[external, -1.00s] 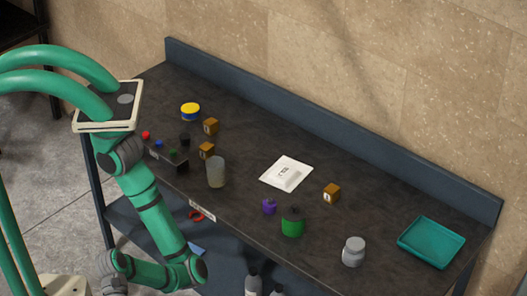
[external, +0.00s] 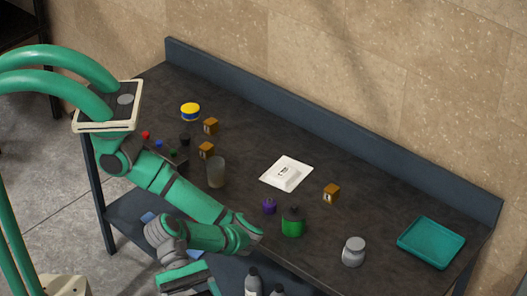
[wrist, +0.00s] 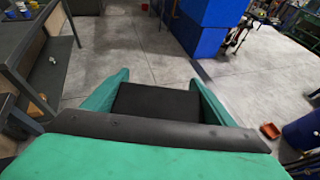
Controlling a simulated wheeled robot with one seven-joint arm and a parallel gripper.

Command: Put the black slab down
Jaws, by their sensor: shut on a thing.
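The black slab (wrist: 155,103) is a flat dark plate held between the two green fingers of my gripper (wrist: 158,82) in the wrist view. The fingers are shut on its left and right sides. In the external view my gripper (external: 188,277) hangs low in front of the workbench, below the level of its top, at the bottom edge of the picture. The slab cannot be told apart clearly from the gripper's dark parts there. Grey concrete floor lies beyond the slab in the wrist view.
The dark workbench (external: 330,225) carries a teal tray (external: 431,243) at right, a white block on a sheet (external: 286,172), a green canister (external: 292,222), a grey jar (external: 353,251) and a translucent cup (external: 216,172). Bare bench top lies around the white sheet. Bottles (external: 253,280) stand below.

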